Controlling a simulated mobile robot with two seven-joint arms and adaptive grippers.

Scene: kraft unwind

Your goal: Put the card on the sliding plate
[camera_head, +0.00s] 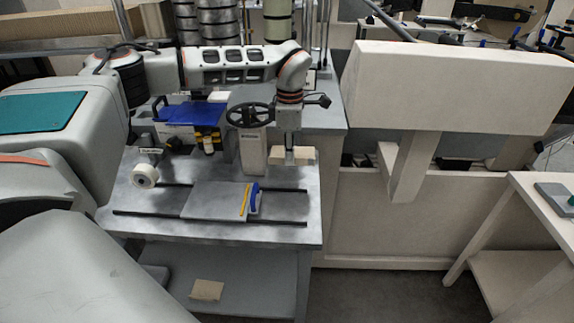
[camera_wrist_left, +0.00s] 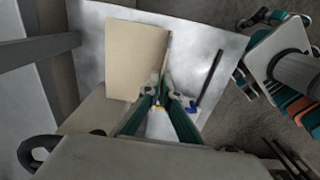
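The tan card (camera_head: 305,156) hangs under my left gripper (camera_head: 290,150), over the right back part of the grey metal table in the head view. In the left wrist view the card (camera_wrist_left: 135,58) lies just beyond the converging fingertips (camera_wrist_left: 163,95), which appear closed at its edge. The sliding plate (camera_head: 208,202) is a flat grey plate on the table, in front and to the left of the gripper and apart from the card. It has a yellow strip and a blue part at its right end. My right gripper is not in view.
Dark rails (camera_head: 285,219) run across the table. A black handwheel (camera_head: 249,115) on a pale post stands just left of the gripper. A white roller (camera_head: 145,176) stands at the table's left. A tan piece (camera_head: 207,290) lies on the lower shelf. A large beige structure (camera_head: 450,90) stands right.

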